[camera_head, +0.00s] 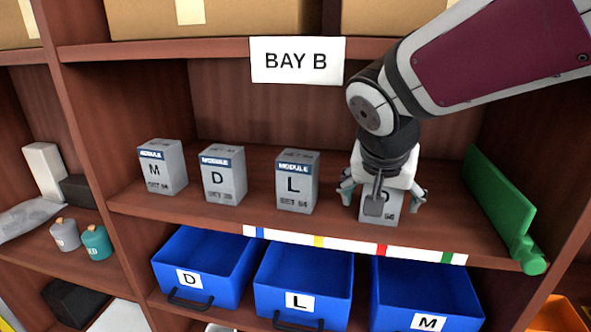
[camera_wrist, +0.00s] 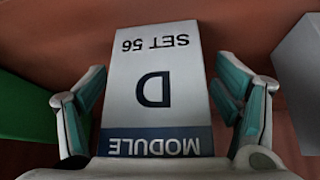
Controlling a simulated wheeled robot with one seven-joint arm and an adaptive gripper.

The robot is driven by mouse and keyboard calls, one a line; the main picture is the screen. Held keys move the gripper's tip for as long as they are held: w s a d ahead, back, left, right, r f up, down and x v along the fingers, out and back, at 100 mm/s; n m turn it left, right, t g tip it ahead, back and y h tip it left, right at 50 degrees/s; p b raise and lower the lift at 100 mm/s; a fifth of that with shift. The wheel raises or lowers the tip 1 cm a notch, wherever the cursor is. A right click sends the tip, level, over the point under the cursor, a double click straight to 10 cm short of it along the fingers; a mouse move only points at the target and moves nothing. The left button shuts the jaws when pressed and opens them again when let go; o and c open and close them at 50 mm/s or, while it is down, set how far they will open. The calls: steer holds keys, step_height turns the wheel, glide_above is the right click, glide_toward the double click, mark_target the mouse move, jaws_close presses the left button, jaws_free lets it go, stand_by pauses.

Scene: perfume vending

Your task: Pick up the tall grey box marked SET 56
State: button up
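The tall grey box marked SET 56 (camera_head: 382,207) stands upright on the Bay B shelf, the rightmost of the boxes there. Its front is partly hidden by my gripper in the head view. In the wrist view the box (camera_wrist: 158,85) appears upside down, with a large D, SET 56 and a blue MODULE band readable. My gripper (camera_head: 383,197) is over it from above, with one finger on each side. The fingers look spread, with a visible gap beside the box in the head view; they also show in the wrist view (camera_wrist: 160,112).
Grey boxes marked L (camera_head: 297,183), D (camera_head: 223,177) and M (camera_head: 162,168) stand to the left. A green divider (camera_head: 503,205) is on the right. Blue bins (camera_head: 331,262) sit below the shelf's striped front edge. The BAY B sign (camera_head: 297,61) hangs above.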

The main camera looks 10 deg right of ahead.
steer(key=c, duration=1.2)
